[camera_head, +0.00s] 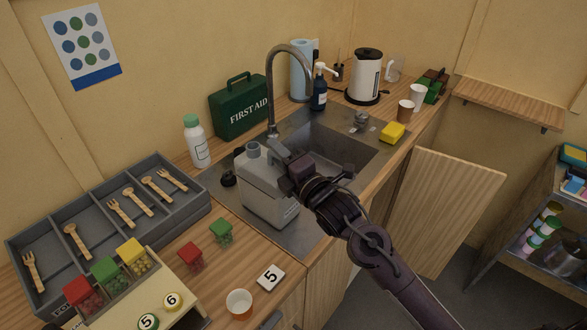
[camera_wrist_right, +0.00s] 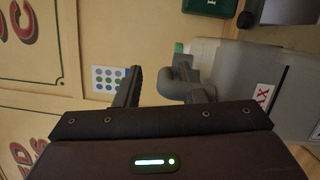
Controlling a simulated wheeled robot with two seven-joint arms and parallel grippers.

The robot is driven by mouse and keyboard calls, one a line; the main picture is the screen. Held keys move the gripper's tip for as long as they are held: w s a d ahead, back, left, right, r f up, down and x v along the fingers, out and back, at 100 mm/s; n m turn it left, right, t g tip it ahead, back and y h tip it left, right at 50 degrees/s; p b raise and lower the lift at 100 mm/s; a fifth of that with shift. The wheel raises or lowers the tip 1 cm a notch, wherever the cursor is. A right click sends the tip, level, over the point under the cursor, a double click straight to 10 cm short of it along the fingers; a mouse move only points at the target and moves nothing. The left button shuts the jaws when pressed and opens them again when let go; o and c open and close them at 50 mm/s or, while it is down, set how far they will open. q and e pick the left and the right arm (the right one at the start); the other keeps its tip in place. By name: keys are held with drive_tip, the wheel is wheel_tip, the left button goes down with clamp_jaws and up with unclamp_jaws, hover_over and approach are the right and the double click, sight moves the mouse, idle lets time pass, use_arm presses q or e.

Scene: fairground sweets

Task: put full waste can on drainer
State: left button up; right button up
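The waste can (camera_head: 270,200) is a grey jerrycan with a round spout on top. It stands upright, or nearly so, over the steel drainer (camera_head: 217,178), left of the sink basin; I cannot tell whether its base touches. My right gripper (camera_head: 280,152) is at the can's top, by the handle. In the right wrist view the can (camera_wrist_right: 235,75) fills the right side, with a red-marked label. The right gripper's fingers (camera_wrist_right: 162,88) look apart there, with the can's grey top part at the right finger and a gap beside the left finger. My left gripper is not in view.
A curved tap (camera_head: 271,90) rises behind the can. A white bottle (camera_head: 197,145) and a green first aid box (camera_head: 240,105) stand behind left. A yellow sponge (camera_head: 392,132) lies right of the basin. A cutlery tray (camera_head: 90,195), small lidded boxes and a paper cup (camera_head: 239,304) crowd the left counter.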

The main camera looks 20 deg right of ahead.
drive_tip(key=b+v, duration=0.3)
drive_tip(key=v, duration=0.8)
drive_tip(key=shift+s, duration=0.25)
drive_tip(key=shift+d, duration=0.15)
drive_tip(key=shift+f, duration=0.1)
